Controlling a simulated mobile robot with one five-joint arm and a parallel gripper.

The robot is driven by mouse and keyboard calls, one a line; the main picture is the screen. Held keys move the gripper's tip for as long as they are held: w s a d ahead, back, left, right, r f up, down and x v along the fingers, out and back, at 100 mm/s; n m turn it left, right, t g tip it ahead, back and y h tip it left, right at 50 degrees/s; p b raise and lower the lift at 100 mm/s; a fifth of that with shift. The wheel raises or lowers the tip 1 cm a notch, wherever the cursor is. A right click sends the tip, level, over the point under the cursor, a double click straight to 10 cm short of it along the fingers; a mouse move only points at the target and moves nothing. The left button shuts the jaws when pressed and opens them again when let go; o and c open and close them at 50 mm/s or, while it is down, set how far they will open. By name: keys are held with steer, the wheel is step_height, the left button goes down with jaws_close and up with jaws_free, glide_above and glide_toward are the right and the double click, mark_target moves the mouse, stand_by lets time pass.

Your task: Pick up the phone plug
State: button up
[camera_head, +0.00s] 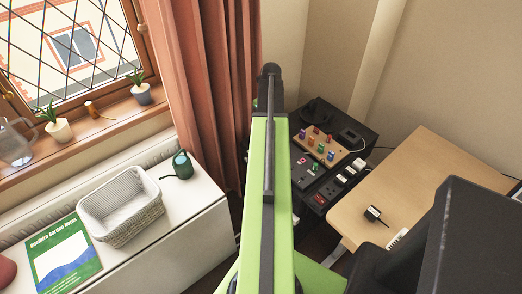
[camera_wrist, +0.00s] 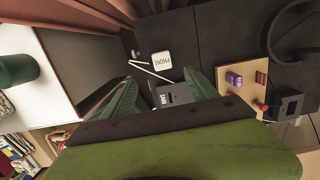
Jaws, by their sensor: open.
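A small white square piece marked "PHONE" (camera_wrist: 162,59) lies on a dark surface in the wrist view, with thin white strips beside it. I cannot tell whether it is the phone plug itself or a label. My gripper (camera_wrist: 160,77) is open, its two dark green fingers spread on either side of a grey block with a printed label (camera_wrist: 174,94). The "PHONE" piece is just beyond the fingertips, and nothing is held. In the head view my arm hides the gripper. Several plugs sit in a black power strip (camera_head: 328,190) on the black cabinet there.
A wooden board (camera_head: 316,148) with coloured pegs stands on the black cabinet (camera_head: 362,131). A white basket (camera_head: 122,205), a green watering can (camera_head: 180,165) and a green book (camera_head: 64,258) are at left.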

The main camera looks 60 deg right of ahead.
steer(key=f+b, duration=0.5)
steer(key=f, duration=0.1)
steer(key=w+f+b, duration=0.1)
steer(key=f+b, duration=0.2)
steer(key=f, duration=0.1)
steer(key=shift+w+d+b, duration=0.1)
steer(key=shift+d+b, duration=0.1)
steer(key=shift+b, duration=0.15)
step_height(320, 180, down, 6)
steer(key=b, duration=0.5)
steer(key=shift+d+r, duration=0.15)
steer(key=shift+r, duration=0.3)
steer(key=c, duration=1.3)
steer(key=shift+c, duration=0.2)
steer(key=shift+r, duration=0.1)
